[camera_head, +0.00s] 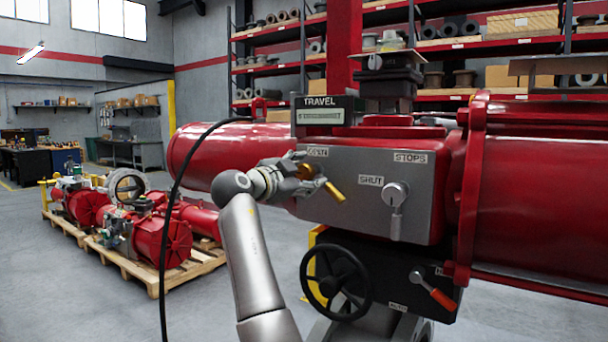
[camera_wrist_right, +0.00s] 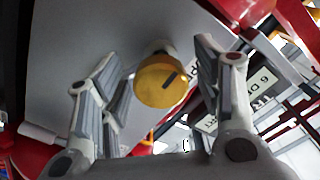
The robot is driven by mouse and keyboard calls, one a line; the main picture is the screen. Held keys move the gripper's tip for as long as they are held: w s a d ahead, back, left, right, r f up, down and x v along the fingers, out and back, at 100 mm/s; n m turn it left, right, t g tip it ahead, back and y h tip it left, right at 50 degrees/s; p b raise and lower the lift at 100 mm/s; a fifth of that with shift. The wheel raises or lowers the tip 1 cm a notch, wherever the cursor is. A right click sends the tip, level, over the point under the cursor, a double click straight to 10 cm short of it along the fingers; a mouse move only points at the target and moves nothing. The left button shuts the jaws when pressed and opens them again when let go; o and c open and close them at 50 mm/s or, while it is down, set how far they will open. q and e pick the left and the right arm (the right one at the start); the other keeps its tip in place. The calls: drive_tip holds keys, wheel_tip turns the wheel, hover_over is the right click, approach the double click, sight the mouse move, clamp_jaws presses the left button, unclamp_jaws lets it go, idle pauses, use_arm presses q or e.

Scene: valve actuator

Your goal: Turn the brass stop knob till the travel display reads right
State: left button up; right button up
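The brass stop knob (camera_head: 305,171) is on the front of the grey STOPS panel (camera_head: 370,215), partly hidden by my right gripper. My right gripper (camera_head: 308,178) is in front of the knob. My left gripper is out of view.
Below are a black handwheel (camera_head: 336,283) and a red-handled lever (camera_head: 434,291). A black cable (camera_head: 168,210) hangs left of the actuator. Pallets (camera_head: 145,264) stand on the floor at left.

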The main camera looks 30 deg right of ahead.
drive_tip(key=v, duration=1.2)
idle(0.4)
